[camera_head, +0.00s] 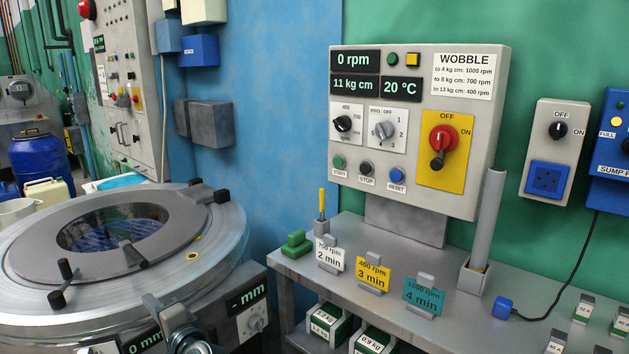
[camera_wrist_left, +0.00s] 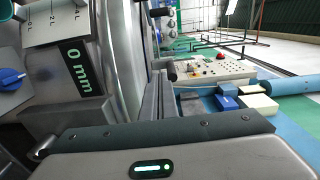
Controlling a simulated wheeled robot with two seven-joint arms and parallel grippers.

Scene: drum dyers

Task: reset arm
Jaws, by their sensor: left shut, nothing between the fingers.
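My left gripper (camera_head: 156,303) shows at the bottom of the head view, in front of the round metal drum machine (camera_head: 215,255). Its fingers are together with nothing between them. In the left wrist view the closed fingers (camera_wrist_left: 158,95) point away from the camera, beside the drum machine's side with its "0 mm" display (camera_wrist_left: 77,67). I cannot tell whether the gripper touches the machine. My right gripper is in neither view.
A control panel (camera_head: 408,207) reading "0 rpm" stands behind a grey bench (camera_head: 330,258). On the bench are number cards: white (camera_head: 329,255), yellow (camera_head: 373,274) and teal (camera_head: 423,296). A grey post (camera_head: 487,220) and a blue plug with a cable (camera_head: 502,308) are to the right.

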